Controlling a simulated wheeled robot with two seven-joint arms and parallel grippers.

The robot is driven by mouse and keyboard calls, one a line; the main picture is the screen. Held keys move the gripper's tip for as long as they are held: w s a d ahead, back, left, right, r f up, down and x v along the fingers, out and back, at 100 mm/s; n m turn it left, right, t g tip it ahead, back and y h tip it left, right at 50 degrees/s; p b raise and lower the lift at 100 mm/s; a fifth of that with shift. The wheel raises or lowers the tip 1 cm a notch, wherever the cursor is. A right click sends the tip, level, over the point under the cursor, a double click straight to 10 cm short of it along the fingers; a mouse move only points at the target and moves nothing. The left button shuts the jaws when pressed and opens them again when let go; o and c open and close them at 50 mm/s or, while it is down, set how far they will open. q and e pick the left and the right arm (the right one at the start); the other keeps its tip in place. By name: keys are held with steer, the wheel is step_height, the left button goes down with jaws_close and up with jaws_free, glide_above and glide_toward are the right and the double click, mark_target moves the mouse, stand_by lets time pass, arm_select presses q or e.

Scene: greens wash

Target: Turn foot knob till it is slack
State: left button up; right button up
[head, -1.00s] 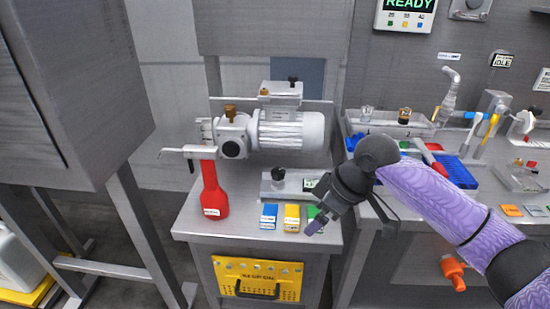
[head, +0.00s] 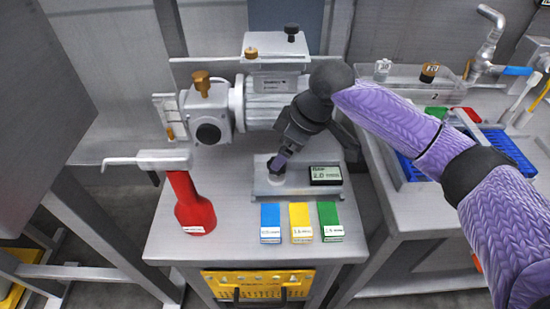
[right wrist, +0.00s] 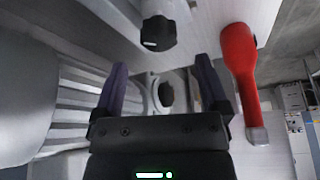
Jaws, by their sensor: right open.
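A low grey block (head: 262,188) on the bench carries a small black knob (head: 274,177) and a small display (head: 325,175). I take this knob for the foot knob. My right gripper (head: 279,161) points down at it and partly hides it in the head view. In the right wrist view a black knob with a white mark (right wrist: 158,35) appears ahead of my open right gripper (right wrist: 160,72), roughly centred between the fingers. The jaws are apart and empty. I cannot tell whether a finger touches the knob. My left gripper is out of view.
A motor with a gearbox (head: 208,115) stands behind the block. A red bottle-shaped piece (head: 193,205) stands at left. Blue (head: 270,222), yellow (head: 301,220) and green (head: 330,220) boxes line the front. A side bench (head: 405,215) with a blue tray is at right.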

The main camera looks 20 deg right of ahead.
steer(key=b+x, duration=0.1)
steer(key=x, duration=0.2)
steer(key=shift+f, duration=0.35)
steer(key=shift+w+a+f, duration=0.15)
steer(key=shift+a+f, duration=0.05)
steer(key=shift+f, duration=0.05)
